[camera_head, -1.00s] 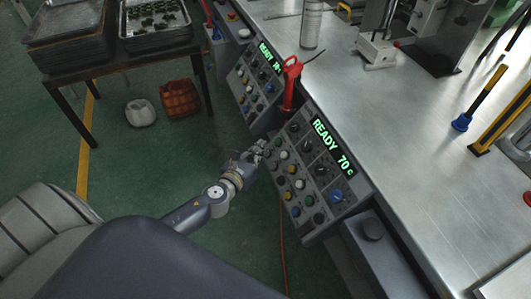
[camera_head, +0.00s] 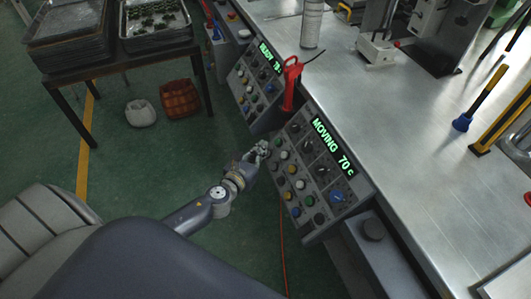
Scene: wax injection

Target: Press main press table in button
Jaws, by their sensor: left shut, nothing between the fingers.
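The near control panel (camera_head: 318,178) slopes on the front of the metal bench. Its green display (camera_head: 333,144) reads "MOVING 70 c". Rows of knobs and coloured buttons (camera_head: 292,182) sit below the display. My left gripper (camera_head: 262,148) is shut and empty at the panel's upper left edge, close to the top of the left button column. Its fingertips hide what is directly under them, so I cannot tell which button they touch, or if they touch one. My right gripper is not in view.
A second panel (camera_head: 253,88) stands farther back, with a red-handled tool (camera_head: 290,82) between the panels. The metal bench (camera_head: 405,135) lies to the right. A tray table (camera_head: 130,62), a white sack (camera_head: 140,113) and a brown basket (camera_head: 180,98) are at the upper left.

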